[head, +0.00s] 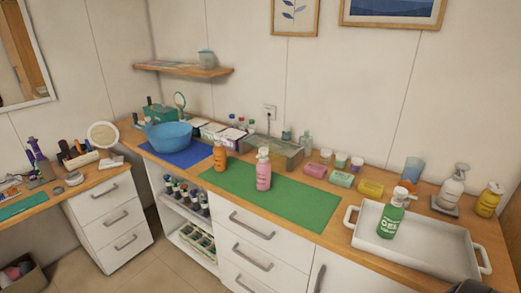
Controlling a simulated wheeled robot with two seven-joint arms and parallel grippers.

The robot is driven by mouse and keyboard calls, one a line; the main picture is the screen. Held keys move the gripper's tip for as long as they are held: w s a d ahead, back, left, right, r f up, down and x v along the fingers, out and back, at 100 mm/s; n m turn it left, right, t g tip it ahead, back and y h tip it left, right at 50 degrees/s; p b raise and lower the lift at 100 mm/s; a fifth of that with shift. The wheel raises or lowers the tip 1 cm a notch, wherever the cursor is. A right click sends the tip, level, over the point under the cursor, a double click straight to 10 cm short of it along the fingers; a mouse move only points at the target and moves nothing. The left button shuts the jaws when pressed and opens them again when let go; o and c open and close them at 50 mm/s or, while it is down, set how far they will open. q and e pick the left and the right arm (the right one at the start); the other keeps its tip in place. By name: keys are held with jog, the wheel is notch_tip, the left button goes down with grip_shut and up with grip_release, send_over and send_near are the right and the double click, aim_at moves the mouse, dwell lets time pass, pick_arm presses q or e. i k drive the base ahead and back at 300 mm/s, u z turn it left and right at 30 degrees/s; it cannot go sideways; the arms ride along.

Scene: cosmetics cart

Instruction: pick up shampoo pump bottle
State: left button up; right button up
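Several pump bottles stand upright on the counter, and I cannot read which one is shampoo. A pink pump bottle (263,172) with a white pump is on the green mat (300,205). An orange pump bottle (220,157) stands left of it, at the mat's left end. A green pump bottle (391,218) with white lettering and a white pump stands in the white tray (436,252). A white pump bottle (452,188) and a yellow pump bottle (488,201) stand behind the tray at the right. No gripper fingers show; a dark shape at the bottom right edge is unclear.
A blue basin (169,136) sits on a blue mat (190,157) at the left. Soap-like blocks and jars line the back, with a blue cup (412,170). Most of the green mat and the tray's right part are clear. Open shelves below the counter hold bottles.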

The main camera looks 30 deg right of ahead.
aim_at(219, 151)
jog(key=z, duration=0.9)
jog(key=i, duration=0.8)
jog(key=z, duration=0.8)
